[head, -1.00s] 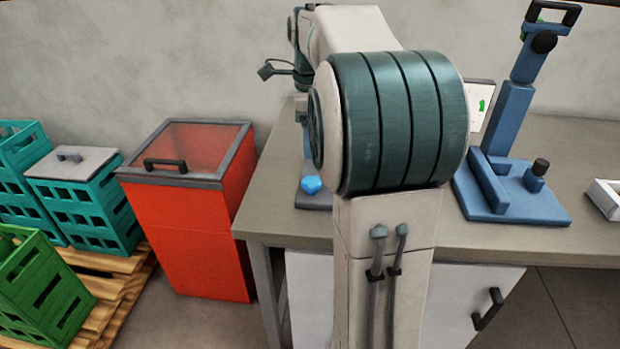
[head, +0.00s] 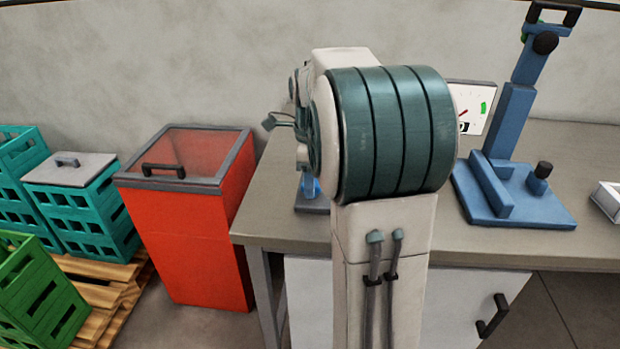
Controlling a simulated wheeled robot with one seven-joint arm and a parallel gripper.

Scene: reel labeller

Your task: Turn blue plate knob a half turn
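A small black knob (head: 544,169) stands upright on the blue base plate (head: 515,205) of a blue stand at the right of the bench. A larger black round knob (head: 545,42) sits high on that stand's post. A bright blue part (head: 311,187) shows on a dark base (head: 312,206) at the bench's left, largely hidden behind my arm. My arm's far end is left of its big green-banded joint, above that dark base. I cannot make out my gripper's fingers there, so whether it is open or shut is unclear. Nothing touches the black knobs.
The grey bench (head: 275,222) holds a white dial panel (head: 472,104) behind my arm and a white tray (head: 607,198) at the right edge. A red bin (head: 190,240) with a clear lid stands left of the bench. Teal crates (head: 95,225) and a green crate (head: 40,290) are further left.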

